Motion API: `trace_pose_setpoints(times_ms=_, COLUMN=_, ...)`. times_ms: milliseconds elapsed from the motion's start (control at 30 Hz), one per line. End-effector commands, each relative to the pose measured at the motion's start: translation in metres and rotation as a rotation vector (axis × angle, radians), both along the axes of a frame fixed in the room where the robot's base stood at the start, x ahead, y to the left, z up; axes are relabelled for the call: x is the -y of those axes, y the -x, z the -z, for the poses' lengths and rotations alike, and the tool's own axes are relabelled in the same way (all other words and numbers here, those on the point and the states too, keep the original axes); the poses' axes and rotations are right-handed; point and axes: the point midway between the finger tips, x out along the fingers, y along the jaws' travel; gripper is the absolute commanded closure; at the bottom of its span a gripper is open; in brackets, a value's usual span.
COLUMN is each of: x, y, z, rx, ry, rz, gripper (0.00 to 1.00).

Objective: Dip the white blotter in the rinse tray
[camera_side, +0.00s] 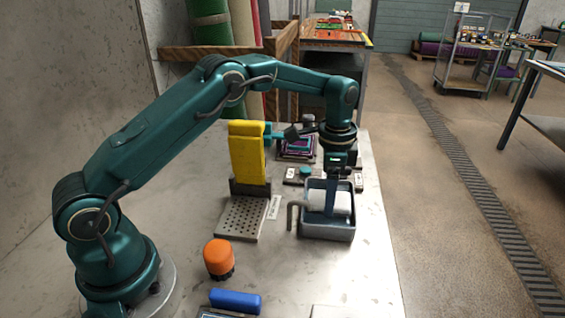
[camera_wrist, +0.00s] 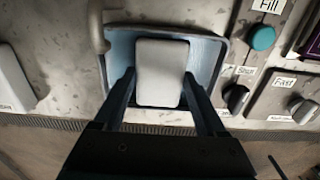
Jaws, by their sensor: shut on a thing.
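The white blotter (camera_side: 340,202) is a pale block with rounded corners. My gripper (camera_side: 329,200) points down over the rinse tray and is shut on the blotter, with one finger on each side of it in the wrist view (camera_wrist: 160,84). The rinse tray (camera_side: 328,233) is a blue-grey open box near the right part of the bench. In the wrist view the tray (camera_wrist: 212,48) surrounds the blotter's outline. The blotter appears within the tray's opening; its underside is hidden, and I cannot tell whether it touches water or the tray floor.
A grey spout (camera_side: 292,214) stands at the tray's left edge. A perforated plate (camera_side: 241,215) and an upright yellow piece (camera_side: 247,152) are further left. An orange-topped object (camera_side: 218,257) and blue block (camera_side: 235,300) lie nearer. A teal Fill knob (camera_wrist: 263,38) and dark knobs (camera_wrist: 236,98) sit beside the tray.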

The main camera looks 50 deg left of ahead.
Motion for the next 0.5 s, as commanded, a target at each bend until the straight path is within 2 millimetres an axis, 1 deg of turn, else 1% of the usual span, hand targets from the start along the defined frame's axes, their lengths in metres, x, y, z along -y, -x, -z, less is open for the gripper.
trace_pose_setpoints(times_ms=500, x=0.000, y=0.000, z=-0.030, rx=0.001, ry=0.000, rz=0.000, gripper=0.75)
